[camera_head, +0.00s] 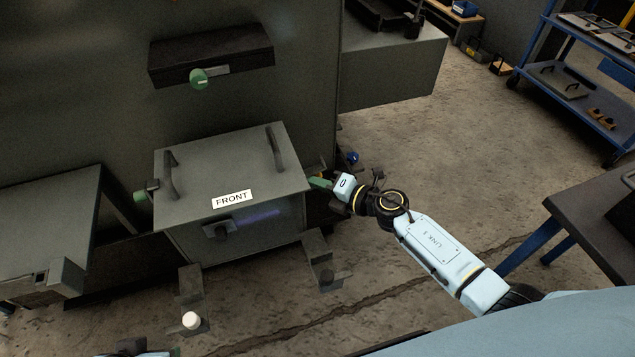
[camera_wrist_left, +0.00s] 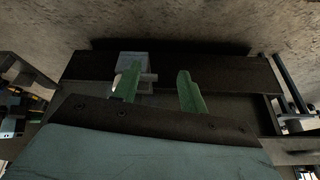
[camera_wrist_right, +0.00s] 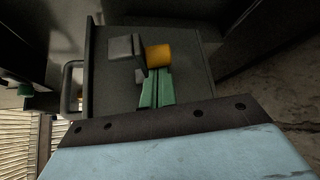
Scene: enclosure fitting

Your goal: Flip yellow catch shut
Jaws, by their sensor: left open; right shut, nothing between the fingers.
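The yellow catch (camera_wrist_right: 158,54) shows in the right wrist view as a short yellow cylinder beside a grey block (camera_wrist_right: 121,46) on the side of the grey box. My right gripper (camera_wrist_right: 155,76) is shut and empty, its green fingertips just below the yellow piece; I cannot tell whether they touch it. In the head view the right gripper (camera_head: 320,183) is at the right side of the box (camera_head: 232,175), and the catch is mostly hidden there. My left gripper (camera_wrist_left: 156,84) is open and empty in the left wrist view, near a pale grey block (camera_wrist_left: 138,68).
The box lid has two dark handles and a FRONT label (camera_head: 232,199). A green-tipped catch (camera_head: 141,196) is on its left side. Brackets stand in front, one near a white knob (camera_head: 191,320). A dark cabinet wall rises behind. Open floor lies to the right.

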